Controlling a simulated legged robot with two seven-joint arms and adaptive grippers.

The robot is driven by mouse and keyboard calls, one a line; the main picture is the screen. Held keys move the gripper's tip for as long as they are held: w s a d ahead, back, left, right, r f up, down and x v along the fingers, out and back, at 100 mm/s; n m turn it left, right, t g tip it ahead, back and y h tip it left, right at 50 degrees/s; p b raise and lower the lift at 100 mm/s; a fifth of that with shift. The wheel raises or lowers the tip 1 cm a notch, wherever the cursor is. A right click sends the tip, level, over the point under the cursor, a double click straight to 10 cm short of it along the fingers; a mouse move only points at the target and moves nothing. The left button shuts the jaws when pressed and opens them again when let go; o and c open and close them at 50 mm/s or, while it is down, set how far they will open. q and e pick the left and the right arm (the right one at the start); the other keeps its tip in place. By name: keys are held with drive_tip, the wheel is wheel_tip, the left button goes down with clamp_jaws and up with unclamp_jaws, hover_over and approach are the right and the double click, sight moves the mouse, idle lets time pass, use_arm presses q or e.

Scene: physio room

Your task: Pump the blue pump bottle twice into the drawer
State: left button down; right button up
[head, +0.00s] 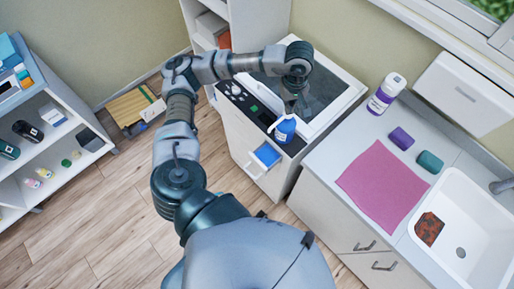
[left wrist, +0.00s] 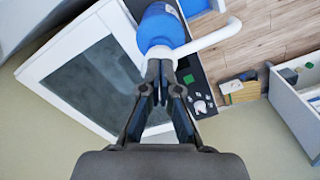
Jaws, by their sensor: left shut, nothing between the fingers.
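The blue pump bottle (head: 285,130) stands on the dark front strip of the white cabinet, just above the small open drawer (head: 257,168), which has a blue inside. In the left wrist view the blue bottle (left wrist: 158,27) shows with its white pump spout (left wrist: 212,37) reaching to the right. My left gripper (head: 291,106) is over the bottle, pointing down. Its fingertips (left wrist: 160,68) are shut and empty, at the white pump head; I cannot tell whether they touch it. They hide part of the pump head. My right gripper is not in view.
A framed dark panel (head: 320,92) lies behind the bottle. On the counter to the right are a purple-labelled bottle (head: 386,93), a pink cloth (head: 380,186), two rolls and a sink (head: 470,225). A shelf (head: 50,150) stands at left. The floor between is mostly clear.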

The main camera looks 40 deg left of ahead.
use_arm(q)
drive_tip(key=shift+f, duration=0.35)
drive_tip(key=shift+r, duration=0.25)
drive_tip(key=shift+r+p, duration=0.7)
drive_tip(key=shift+r, duration=0.7)
wheel_tip(320, 180, up, 6)
drive_tip(key=p, duration=0.3)
